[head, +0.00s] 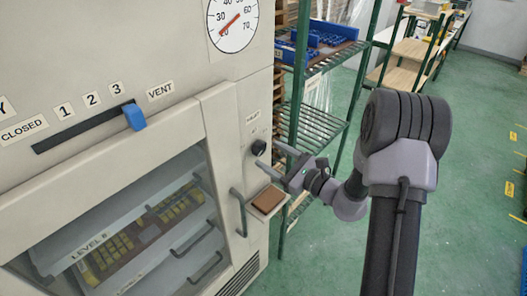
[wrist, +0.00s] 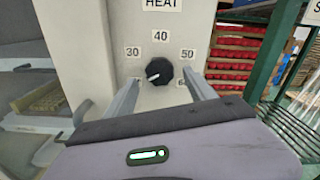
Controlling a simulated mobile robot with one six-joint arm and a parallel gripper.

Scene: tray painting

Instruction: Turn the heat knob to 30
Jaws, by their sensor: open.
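The heat knob (wrist: 159,71) is a black round dial under a "HEAT" label (wrist: 161,4) in the wrist view. Its white mark points to the lower left, below the 30 label (wrist: 133,52). The labels 40 and 50 are readable, and the 60 is partly hidden by a finger. In the head view the knob (head: 258,147) sits on the oven's right front panel. My gripper (wrist: 161,84) is open, with one finger to each side of the knob. I cannot tell whether the fingers touch it. In the head view my gripper (head: 268,157) is at the panel.
The oven door handle (head: 239,212) and a small brown-topped ledge (head: 268,200) are below the knob. A blue vent slider (head: 134,116) and a round gauge (head: 233,22) are on the oven front. A green shelf rack (head: 315,125) stands right behind my gripper. Green floor is free at right.

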